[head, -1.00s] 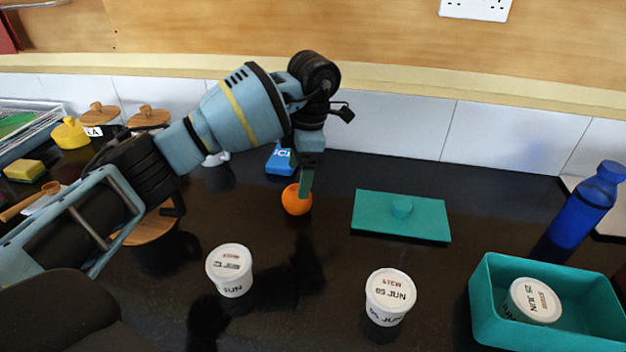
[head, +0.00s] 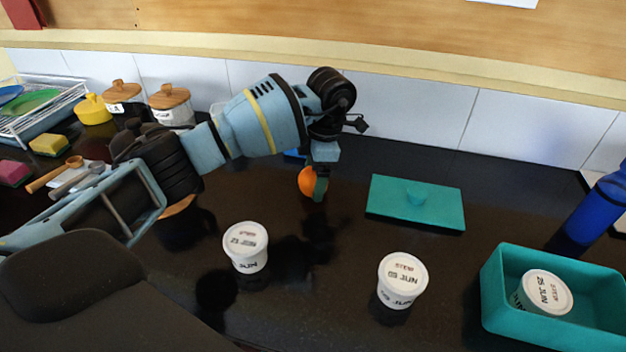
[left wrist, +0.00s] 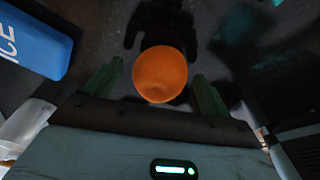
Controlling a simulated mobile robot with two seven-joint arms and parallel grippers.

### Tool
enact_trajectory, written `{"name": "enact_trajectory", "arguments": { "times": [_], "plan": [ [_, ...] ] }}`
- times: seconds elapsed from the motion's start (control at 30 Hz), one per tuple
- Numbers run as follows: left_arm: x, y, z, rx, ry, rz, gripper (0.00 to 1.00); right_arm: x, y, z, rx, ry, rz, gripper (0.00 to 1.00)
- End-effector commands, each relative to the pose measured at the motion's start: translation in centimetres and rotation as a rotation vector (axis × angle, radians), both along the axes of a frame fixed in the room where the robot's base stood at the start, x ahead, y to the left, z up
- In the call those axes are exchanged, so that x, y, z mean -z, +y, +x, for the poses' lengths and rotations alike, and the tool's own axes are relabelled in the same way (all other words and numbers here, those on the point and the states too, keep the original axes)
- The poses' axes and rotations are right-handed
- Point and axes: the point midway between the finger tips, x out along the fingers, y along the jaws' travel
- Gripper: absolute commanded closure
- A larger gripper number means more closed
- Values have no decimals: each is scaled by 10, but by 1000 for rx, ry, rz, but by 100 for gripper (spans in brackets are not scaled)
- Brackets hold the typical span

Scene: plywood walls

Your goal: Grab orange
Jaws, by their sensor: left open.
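The orange (head: 307,181) sits on the dark counter near the middle of the head view. In the left wrist view the orange (left wrist: 160,74) lies between the two green fingers. My left gripper (head: 319,184) is at the orange, and one green finger covers part of its right side in the head view. In the left wrist view my left gripper (left wrist: 157,88) is open, with a finger on each side of the orange and a visible gap to each. My right gripper is not in view.
A blue box (left wrist: 34,42) lies close by on the left in the left wrist view. White tubs (head: 247,247) (head: 402,280) stand in front, with a teal lid (head: 415,203) to the right.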

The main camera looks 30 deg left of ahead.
Motion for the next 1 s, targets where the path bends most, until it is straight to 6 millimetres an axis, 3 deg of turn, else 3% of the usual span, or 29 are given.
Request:
{"name": "enact_trajectory", "arguments": {
  "times": [0.13, 0.4, 0.77, 1.0],
  "plan": [
    [12, 2, -2, -1, -1, 1, 17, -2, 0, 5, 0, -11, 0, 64],
    [14, 3, -2, -1, -2, 1, 19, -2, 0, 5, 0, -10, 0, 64],
    [14, 3, -2, -1, -2, 1, 66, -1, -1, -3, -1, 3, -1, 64],
    [13, 2, -1, -1, -2, 1, 68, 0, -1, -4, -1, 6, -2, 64]
  ]
}}
